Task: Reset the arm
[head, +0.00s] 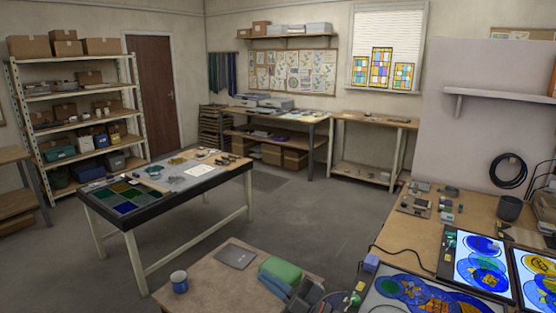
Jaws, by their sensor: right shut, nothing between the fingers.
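My right gripper (306,293) shows at the bottom edge, right of centre, as a dark grey shape cut off by the frame. It is shut and empty. It appears just in front of the low wooden table (205,290), near a green block-like item (281,269); I cannot tell whether they touch. My left gripper is not in view.
At right, a workbench (400,238) carries lit panels of painted glass (482,262). A long table (166,212) with coloured glass stands left. The grey floor (300,215) between is clear.

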